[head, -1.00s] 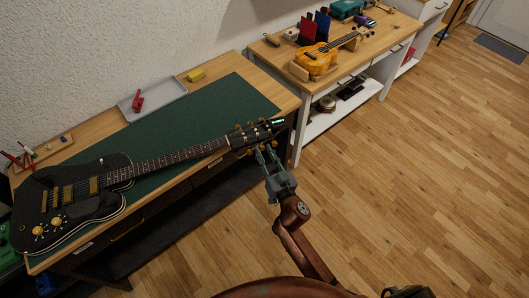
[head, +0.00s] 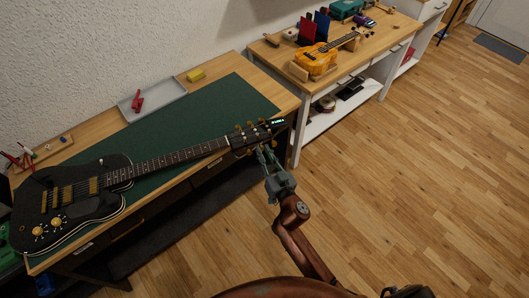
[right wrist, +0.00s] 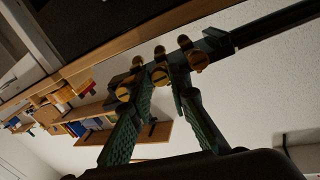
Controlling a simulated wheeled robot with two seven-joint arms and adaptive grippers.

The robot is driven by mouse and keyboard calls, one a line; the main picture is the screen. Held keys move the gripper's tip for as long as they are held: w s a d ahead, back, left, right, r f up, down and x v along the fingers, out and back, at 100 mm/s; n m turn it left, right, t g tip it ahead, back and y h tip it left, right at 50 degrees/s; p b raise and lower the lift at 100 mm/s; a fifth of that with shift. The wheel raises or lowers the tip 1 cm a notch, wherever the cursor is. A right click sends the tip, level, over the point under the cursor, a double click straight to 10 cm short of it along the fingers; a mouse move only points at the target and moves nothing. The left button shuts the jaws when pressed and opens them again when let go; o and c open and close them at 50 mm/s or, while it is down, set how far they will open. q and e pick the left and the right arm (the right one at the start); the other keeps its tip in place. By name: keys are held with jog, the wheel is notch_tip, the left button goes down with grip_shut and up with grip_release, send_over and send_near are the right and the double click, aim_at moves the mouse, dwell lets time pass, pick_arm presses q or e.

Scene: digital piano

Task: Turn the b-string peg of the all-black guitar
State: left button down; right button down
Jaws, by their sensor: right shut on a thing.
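The all-black guitar (head: 85,212) lies on the green mat (head: 235,100) on the workbench. Its neck points right and its headstock (head: 255,134) reaches the bench's right end. A clip-on device with a lit green display (head: 278,122) sits at the headstock tip. My right gripper (head: 264,152) is at the near side of the headstock. In the right wrist view its two green fingers stand around a gold tuning peg (right wrist: 160,76), shut on it. Other gold pegs show on either side (right wrist: 123,94) (right wrist: 198,60). I cannot tell which string this peg serves. My left gripper is out of view.
A grey tray (head: 152,102) with a red tool and a yellow block (head: 196,75) lie behind the mat. A small amber instrument (head: 317,60) rests on a second bench at the back. The wooden floor (head: 420,180) right of my arm is clear.

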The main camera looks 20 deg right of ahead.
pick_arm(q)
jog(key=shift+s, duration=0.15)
pick_arm(e)
jog(key=shift+r+n, duration=0.1)
jog(key=shift+n, duration=0.7)
jog(key=shift+n+p, duration=0.3)
jog(key=shift+p, duration=0.05)
jog(key=n+p, duration=0.1)
jog(key=n, duration=0.4)
jog(key=shift+n, duration=0.3)
jog(key=n, duration=0.7)
jog(key=shift+p, duration=0.35)
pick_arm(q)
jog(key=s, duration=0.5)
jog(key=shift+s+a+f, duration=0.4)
pick_arm(e)
jog(key=shift+n, duration=0.3)
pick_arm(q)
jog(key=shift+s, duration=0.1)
